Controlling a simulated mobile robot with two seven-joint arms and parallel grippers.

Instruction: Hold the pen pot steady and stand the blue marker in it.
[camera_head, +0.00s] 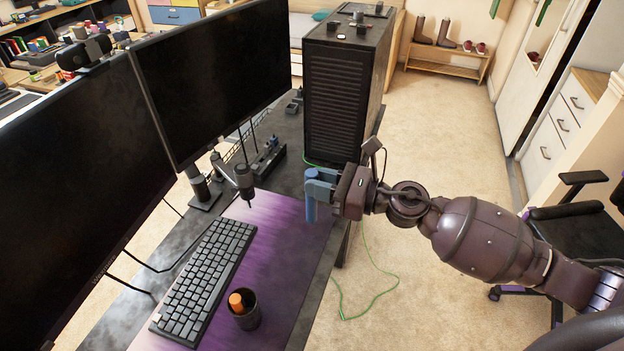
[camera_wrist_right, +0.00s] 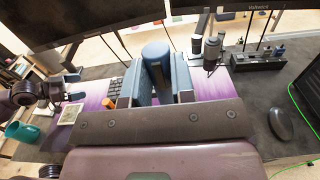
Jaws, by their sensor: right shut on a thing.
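The blue marker (camera_head: 311,208) is held in my right gripper (camera_head: 318,185), off the far right part of the desk mat. In the right wrist view the marker (camera_wrist_right: 155,68) is gripped between the two blue-grey fingers. The dark pen pot (camera_head: 246,318) stands upright near the front of the mat, with an orange item in it. My right gripper is well beyond the pot, near the desk's right edge. My left gripper (camera_wrist_right: 71,86) shows small at the left of the right wrist view; its jaw opening is unclear.
A keyboard (camera_head: 205,280) lies left of the pot on the purple mat (camera_head: 285,265). Two monitors stand along the left; a microphone (camera_head: 244,183) leans over the mat. A computer tower (camera_head: 342,90) stands behind my right gripper. The mat's right part is clear.

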